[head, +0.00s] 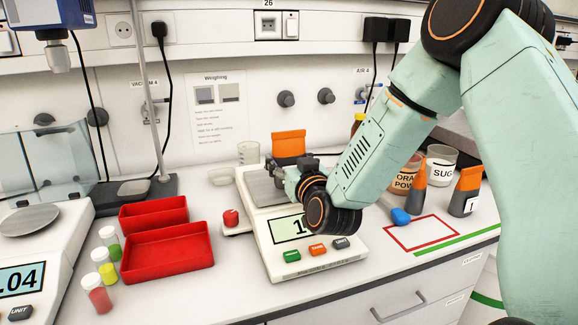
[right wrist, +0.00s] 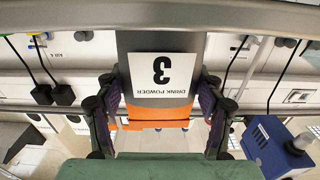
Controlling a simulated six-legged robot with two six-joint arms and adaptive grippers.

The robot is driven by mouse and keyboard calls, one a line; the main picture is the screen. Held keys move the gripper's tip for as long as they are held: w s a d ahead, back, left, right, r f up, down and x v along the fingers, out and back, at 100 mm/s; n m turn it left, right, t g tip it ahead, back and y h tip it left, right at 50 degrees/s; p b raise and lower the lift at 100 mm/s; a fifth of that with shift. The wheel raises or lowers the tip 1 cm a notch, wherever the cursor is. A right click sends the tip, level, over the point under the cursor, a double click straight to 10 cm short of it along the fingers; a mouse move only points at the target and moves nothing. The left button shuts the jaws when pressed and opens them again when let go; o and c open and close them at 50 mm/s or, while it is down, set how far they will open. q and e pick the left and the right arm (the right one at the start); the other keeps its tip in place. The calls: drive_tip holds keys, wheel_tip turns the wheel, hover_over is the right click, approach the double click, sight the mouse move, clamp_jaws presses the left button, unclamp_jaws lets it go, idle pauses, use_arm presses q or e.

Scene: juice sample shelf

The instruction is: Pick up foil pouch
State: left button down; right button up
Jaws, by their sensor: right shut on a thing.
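The foil pouch (head: 289,143) has an orange top and stands upright at the scale's steel pan. It also shows upside down in the right wrist view (right wrist: 160,45), grey with an orange end and a white label reading "DRINK POWDER 3". My right gripper (head: 292,178) is at the pouch, with one finger on each side in the wrist view, shut on it. The gripper hides the pouch's lower part in the head view, so I cannot tell whether it touches the pan. My left gripper is not in view.
The scale (head: 318,262) has coloured buttons at its front. Red trays (head: 168,262) and several small vials (head: 105,268) stand to its left. Two more pouches (head: 413,186) (head: 467,190), a blue object (head: 400,216) and jars (head: 441,163) stand right. A red outline (head: 425,247) encloses mostly bare counter.

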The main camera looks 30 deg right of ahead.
sight(289, 133)
wheel_tip(289, 133, up, 9)
drive_tip(key=shift+r+p, duration=0.1)
drive_tip(key=shift+p, duration=1)
drive_tip(key=shift+r, duration=0.5)
drive_tip(key=shift+f, duration=0.1)
